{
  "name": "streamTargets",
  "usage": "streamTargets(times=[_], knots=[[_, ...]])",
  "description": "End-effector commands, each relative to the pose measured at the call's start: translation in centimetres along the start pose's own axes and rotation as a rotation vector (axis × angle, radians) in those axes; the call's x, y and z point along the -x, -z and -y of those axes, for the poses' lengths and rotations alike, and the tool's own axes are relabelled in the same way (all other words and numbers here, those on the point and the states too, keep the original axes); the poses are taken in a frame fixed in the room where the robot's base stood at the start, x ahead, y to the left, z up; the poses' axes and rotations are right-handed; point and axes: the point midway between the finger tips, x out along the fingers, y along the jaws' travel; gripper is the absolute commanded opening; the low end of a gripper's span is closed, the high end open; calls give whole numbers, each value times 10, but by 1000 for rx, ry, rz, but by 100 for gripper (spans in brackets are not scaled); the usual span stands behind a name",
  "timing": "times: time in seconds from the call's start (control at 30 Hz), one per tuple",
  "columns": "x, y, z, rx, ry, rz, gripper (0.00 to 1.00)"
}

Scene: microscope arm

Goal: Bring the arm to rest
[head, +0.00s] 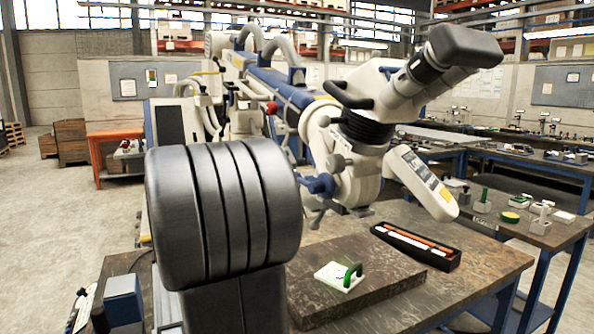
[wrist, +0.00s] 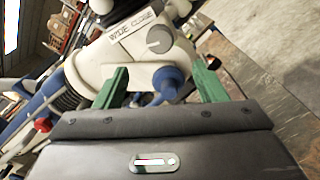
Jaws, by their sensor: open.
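The microscope arm, white and blue, spans the middle of the head view, with its long blue beam (head: 280,92) running back left. Its white microscope head (head: 355,165) hangs at the right end, with dark eyepieces (head: 463,45) at the top. A blue knob (head: 320,184) sticks out low on the head. In the wrist view, my gripper (wrist: 160,84) has its two green fingers apart and empty. A blue knob (wrist: 172,84) shows between them in the picture; I cannot tell how far beyond the tips it is. In the head view my gripper is hidden.
A dark stone slab (head: 395,283) lies on the bench below the microscope. Another bench (head: 548,235) stands right. The floor (head: 60,220) is open at left.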

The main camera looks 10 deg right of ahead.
Motion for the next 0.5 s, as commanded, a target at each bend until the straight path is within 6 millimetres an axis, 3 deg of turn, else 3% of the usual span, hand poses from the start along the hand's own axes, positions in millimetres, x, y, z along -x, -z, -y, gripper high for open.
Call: streamTargets(times=[0.5], knots=[[3, 0, 0, 0, 1, 1, 65]])
